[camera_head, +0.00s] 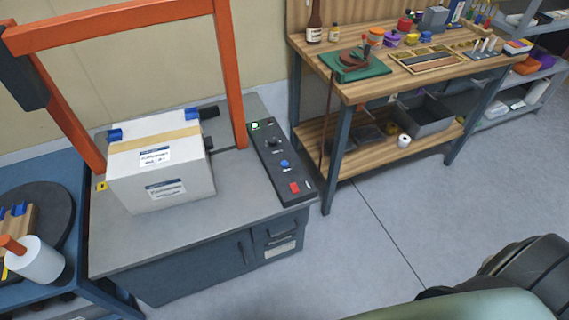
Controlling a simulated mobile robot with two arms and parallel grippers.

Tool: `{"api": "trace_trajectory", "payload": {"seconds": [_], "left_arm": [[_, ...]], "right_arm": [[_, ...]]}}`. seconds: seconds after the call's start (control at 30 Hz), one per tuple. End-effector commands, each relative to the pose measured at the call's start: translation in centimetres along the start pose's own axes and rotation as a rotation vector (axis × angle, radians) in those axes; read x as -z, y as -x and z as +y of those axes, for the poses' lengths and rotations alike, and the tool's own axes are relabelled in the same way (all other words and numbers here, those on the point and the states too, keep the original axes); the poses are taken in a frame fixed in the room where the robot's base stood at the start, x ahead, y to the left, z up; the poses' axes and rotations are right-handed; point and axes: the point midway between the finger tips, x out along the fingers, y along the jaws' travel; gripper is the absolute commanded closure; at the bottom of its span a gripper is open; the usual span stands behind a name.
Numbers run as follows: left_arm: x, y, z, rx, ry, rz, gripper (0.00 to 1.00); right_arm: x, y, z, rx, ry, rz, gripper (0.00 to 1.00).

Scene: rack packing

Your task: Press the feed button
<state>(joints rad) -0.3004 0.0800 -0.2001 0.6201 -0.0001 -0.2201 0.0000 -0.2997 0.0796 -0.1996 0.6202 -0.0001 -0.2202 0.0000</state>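A black control panel (280,163) lies along the right side of a grey-topped cabinet. Any labels are too small to read, so I cannot tell which is the feed button. Neither of my grippers is in view, and nothing touches the panel.
A white taped box (161,161) with blue corner pieces sits on the cabinet (235,191) beneath an orange frame (228,75). A wooden workbench (355,88) with tools stands right. A blue table (75,270) is left. Floor (400,190) is clear.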

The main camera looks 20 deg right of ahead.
Motion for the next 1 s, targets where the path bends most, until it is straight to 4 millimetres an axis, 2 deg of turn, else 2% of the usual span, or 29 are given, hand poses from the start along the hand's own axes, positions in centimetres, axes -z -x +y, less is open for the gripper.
{"api": "trace_trajectory", "payload": {"seconds": [0.03,0.1,0.17,1.0], "left_arm": [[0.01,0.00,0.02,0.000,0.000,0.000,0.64],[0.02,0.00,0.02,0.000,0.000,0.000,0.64],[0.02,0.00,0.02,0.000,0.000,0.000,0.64],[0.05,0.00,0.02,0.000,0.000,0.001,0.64]], "right_arm": [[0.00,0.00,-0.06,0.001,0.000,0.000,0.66],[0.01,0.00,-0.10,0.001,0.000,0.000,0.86],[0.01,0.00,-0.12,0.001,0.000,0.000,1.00],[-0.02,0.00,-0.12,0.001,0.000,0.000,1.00]]}}
